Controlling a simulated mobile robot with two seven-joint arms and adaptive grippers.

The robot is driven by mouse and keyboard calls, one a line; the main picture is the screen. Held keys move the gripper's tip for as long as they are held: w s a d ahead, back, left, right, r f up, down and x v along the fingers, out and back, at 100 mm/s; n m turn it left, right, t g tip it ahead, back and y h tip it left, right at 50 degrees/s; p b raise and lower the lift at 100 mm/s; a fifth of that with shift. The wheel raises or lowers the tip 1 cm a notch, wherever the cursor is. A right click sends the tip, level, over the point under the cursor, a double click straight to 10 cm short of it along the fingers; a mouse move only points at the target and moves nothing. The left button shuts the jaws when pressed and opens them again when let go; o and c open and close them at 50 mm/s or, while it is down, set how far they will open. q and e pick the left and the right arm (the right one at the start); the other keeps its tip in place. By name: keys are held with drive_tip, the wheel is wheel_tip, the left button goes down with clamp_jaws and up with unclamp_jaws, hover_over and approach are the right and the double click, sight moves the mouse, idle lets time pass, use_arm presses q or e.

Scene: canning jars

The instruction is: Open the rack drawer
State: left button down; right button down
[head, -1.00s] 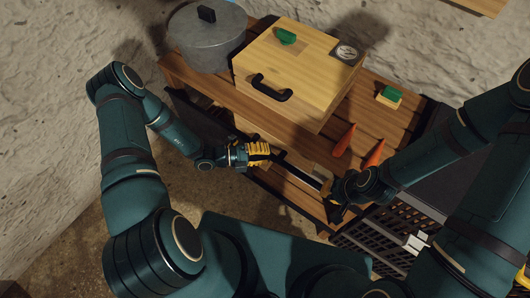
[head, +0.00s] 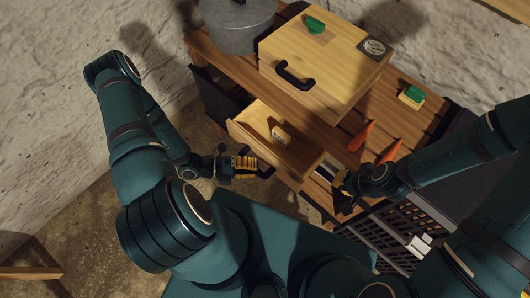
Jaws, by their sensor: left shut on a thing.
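The rack drawer (head: 292,152) is a light wooden box pulled out from under the wooden rack top. Its inside shows, with a small pale object (head: 279,134) bearing dark marks in it. My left gripper (head: 262,167) is at the drawer's front and shut on the drawer handle, which its fingers mostly hide. My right gripper (head: 340,177) is low by the rack's front edge, right of the drawer. Its fingers are dark and small, so I cannot tell whether they are open or shut.
A wooden box with a black handle (head: 325,68) stands on the rack top (head: 225,57), with a grey pot (head: 238,25) to its left. Two carrots (head: 362,135) and a green-topped block (head: 411,96) lie to the right. A black crate (head: 385,240) stands at lower right.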

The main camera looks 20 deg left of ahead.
use_arm(q)
drive_tip(key=shift+s+a, duration=0.2)
drive_tip(key=shift+s, duration=0.5)
drive_tip(key=shift+s+a, duration=0.2)
drive_tip(key=shift+s, duration=0.5)
drive_tip(key=shift+s+a, duration=0.2)
drive_tip(key=shift+s, duration=0.5)
drive_tip(key=c, duration=0.8)
unclamp_jaws()
drive_tip(key=shift+c, duration=0.2)
drive_tip(key=shift+w, duration=0.1)
drive_tip(key=v, duration=1.2)
drive_tip(key=shift+f, duration=0.1)
